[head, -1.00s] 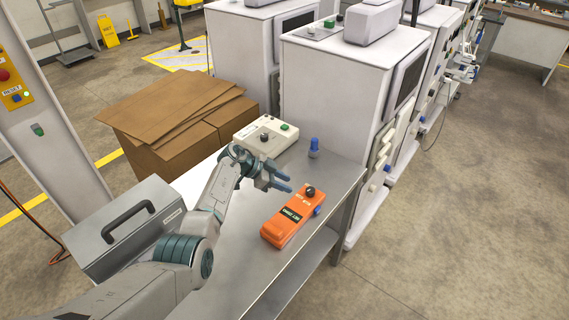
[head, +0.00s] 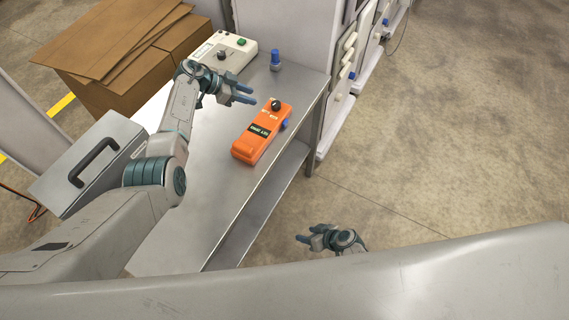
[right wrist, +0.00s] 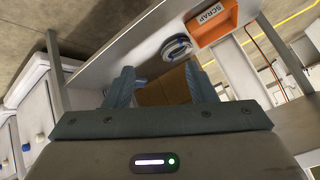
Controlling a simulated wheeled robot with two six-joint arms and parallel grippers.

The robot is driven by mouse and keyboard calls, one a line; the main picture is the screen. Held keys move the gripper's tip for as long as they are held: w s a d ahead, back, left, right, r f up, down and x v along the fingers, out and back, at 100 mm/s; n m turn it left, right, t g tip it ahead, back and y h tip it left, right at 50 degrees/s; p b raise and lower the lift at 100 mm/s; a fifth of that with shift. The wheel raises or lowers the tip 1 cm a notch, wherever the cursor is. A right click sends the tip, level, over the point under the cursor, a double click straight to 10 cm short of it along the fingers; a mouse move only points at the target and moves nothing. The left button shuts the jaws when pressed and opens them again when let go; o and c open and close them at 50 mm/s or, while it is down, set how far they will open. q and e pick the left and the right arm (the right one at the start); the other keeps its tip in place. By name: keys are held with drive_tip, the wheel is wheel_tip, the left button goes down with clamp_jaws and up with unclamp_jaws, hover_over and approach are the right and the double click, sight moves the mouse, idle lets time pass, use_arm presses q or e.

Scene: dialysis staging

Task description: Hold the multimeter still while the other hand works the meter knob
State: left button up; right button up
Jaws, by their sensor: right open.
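The orange multimeter (head: 256,138) lies on the metal table in the head view, with a dark label and a black meter knob (head: 275,104) near its far end. A blue part shows on its right side. My left gripper (head: 252,95) is open and empty, just left of the knob end and apart from the meter. My right gripper (head: 305,235) is open and empty, off the table's right side and well short of the meter. Its fingers show spread in the right wrist view (right wrist: 160,85), with nothing between them; the multimeter is not identifiable there.
White cabinets stand behind.

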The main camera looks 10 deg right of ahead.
drive_tip(key=w+a+r+n+t+y, duration=0.3)
drive_tip(key=w+a+r+y, duration=0.15)
drive_tip(key=w+r, duration=0.6)
drive_tip(key=n+t+y, duration=0.2)
drive_tip(key=n+y, duration=0.1)
approach(252, 152)
drive_tip(key=x, duration=1.1)
drive_tip(key=shift+w+f, duration=0.15)
drive_tip(key=shift+f, duration=0.05)
clamp_jaws()
